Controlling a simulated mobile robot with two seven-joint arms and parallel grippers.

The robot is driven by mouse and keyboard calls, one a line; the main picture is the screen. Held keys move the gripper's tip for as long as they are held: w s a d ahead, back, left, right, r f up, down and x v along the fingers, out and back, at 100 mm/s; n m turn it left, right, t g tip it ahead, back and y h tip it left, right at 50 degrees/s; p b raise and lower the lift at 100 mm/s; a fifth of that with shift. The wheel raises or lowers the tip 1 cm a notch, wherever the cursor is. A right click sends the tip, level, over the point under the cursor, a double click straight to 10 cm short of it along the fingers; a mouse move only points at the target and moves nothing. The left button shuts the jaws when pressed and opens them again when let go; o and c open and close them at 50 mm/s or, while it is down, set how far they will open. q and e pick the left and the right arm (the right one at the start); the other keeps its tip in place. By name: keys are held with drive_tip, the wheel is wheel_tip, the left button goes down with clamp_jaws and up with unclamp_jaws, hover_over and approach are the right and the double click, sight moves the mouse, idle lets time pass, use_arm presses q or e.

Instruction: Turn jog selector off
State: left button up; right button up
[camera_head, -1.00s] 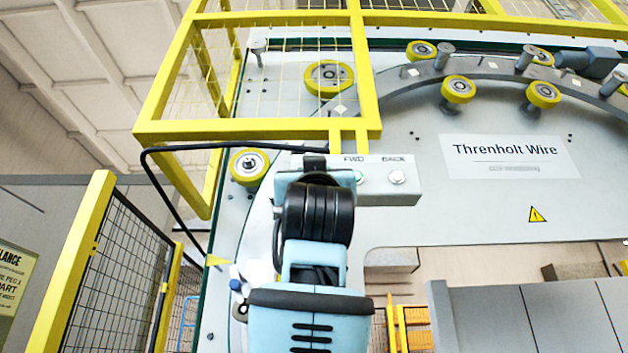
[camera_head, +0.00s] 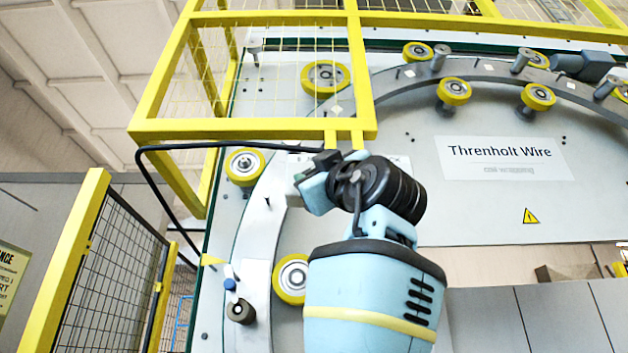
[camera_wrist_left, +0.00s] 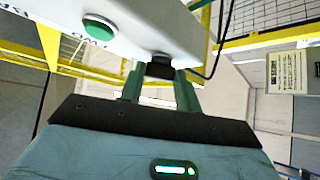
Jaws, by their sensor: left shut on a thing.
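The control box (camera_head: 294,163) is a pale box on the machine front. My left arm hides most of it in the head view. In the left wrist view the control box (camera_wrist_left: 165,22) crosses the top, with a green button (camera_wrist_left: 98,27) on its face. The dark knob of the jog selector (camera_wrist_left: 160,68) sits at the box's lower edge between the two fingers of my left gripper (camera_wrist_left: 160,78). The gripper is shut on it. In the head view my left gripper (camera_head: 316,176) is at the box's left end. The selector's pointer is hidden. My right gripper is not in view.
A yellow guard frame (camera_head: 250,129) hangs just above the box. A black cable (camera_head: 152,180) loops at its left. Yellow rollers (camera_head: 245,166) stand out from the machine plate. A yellow mesh fence (camera_head: 75,265) stands at the left.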

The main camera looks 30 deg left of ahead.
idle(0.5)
use_arm(q)
drive_tip(key=o, duration=1)
drive_tip(key=shift+d, duration=0.1)
drive_tip(key=shift+v, duration=3.8)
